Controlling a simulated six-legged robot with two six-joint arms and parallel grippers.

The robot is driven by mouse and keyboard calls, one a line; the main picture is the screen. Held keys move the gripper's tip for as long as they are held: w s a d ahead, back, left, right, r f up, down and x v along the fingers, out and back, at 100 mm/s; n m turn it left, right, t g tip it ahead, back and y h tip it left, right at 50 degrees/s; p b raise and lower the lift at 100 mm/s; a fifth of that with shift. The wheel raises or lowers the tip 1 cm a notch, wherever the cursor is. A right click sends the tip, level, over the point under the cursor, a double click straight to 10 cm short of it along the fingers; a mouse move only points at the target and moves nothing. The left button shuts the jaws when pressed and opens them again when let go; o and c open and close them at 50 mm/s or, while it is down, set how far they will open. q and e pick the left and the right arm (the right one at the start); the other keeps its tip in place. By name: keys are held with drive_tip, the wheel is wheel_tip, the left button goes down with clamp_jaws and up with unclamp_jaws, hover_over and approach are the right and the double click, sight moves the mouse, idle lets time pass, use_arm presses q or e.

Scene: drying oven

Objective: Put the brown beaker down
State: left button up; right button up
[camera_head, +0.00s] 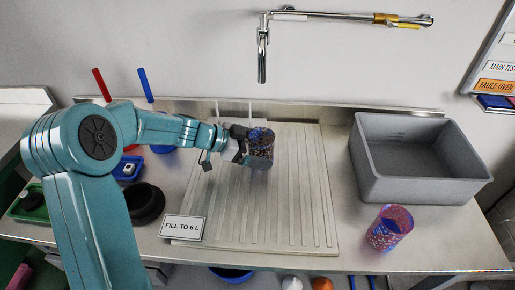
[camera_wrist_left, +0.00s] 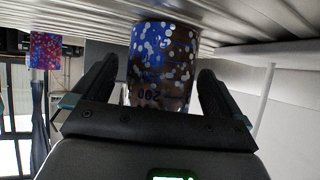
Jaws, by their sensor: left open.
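The brown beaker (camera_head: 261,149), dark with blue and pale speckles, is on the ribbed draining board (camera_head: 305,200) in the head view. My left gripper (camera_head: 243,143) reaches it from the left. In the left wrist view the brown beaker (camera_wrist_left: 163,62) sits between the two spread black fingers of my left gripper (camera_wrist_left: 160,92), with a visible gap on each side. Its far end meets the ribbed surface at the top of that view. The gripper is open around it. My right gripper is not in view.
A red and blue speckled beaker (camera_head: 389,228) stands on the counter at right, before the grey basin (camera_head: 417,160). A "FILL TO 6 L" sign (camera_head: 184,228) stands at the board's front left. A black round dish (camera_head: 145,203) is left of it. A tap (camera_head: 262,55) hangs above.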

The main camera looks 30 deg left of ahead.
use_arm(q)
drive_tip(key=p+v, duration=0.2)
drive_tip(key=v, duration=1)
